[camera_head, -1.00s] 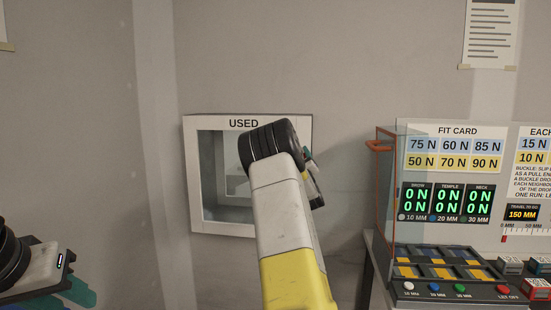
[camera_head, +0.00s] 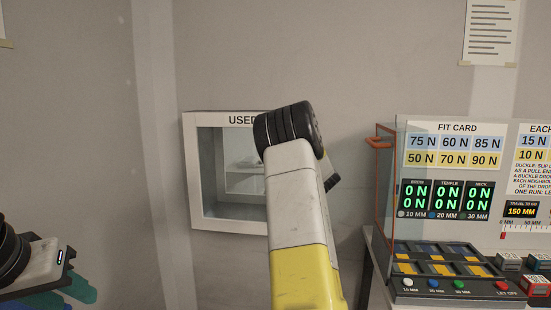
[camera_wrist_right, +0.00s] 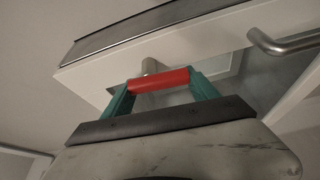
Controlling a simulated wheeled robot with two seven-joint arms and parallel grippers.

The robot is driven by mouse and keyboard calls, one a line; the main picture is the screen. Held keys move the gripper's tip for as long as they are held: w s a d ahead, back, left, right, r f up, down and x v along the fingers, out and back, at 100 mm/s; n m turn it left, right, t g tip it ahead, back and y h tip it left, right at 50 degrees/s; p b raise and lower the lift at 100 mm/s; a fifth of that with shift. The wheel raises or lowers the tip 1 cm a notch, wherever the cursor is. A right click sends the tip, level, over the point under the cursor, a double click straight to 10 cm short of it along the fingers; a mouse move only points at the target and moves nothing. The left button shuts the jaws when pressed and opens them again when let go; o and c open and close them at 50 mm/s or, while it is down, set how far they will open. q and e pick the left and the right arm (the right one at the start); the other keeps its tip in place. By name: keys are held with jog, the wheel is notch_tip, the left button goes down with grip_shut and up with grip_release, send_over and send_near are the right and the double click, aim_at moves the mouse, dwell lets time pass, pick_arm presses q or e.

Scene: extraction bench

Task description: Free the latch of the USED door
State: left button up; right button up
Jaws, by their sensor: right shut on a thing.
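The USED door's white frame (camera_head: 196,215) is set in the back wall in the head view; its right side is hidden behind my right arm. In the right wrist view, a red bar (camera_wrist_right: 158,80) lies between the teal fingers of my right gripper (camera_wrist_right: 159,84), which is shut on it. A metal stub (camera_wrist_right: 149,66) stands just behind the bar, by a white panel edge. In the head view the right fingers are hidden. My left gripper (camera_head: 58,297) is low at the left, its teal fingers partly cut off; their gap is unclear.
A steel handle (camera_wrist_right: 285,44) is at the upper right of the wrist view. At right in the head view are a fit card panel (camera_head: 455,150), a clear guard with an orange edge (camera_head: 382,190) and a button console (camera_head: 440,290). The wall left of the frame is clear.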

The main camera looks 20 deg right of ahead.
jog(key=shift+f+n, duration=0.1)
jog(key=shift+n, duration=0.5)
jog(key=o, duration=1.4)
jog(key=shift+c, duration=0.2)
jog(key=shift+s, duration=0.1)
jog(key=s+a, duration=0.1)
jog(key=s, duration=0.6)
jog(key=shift+s, duration=0.25)
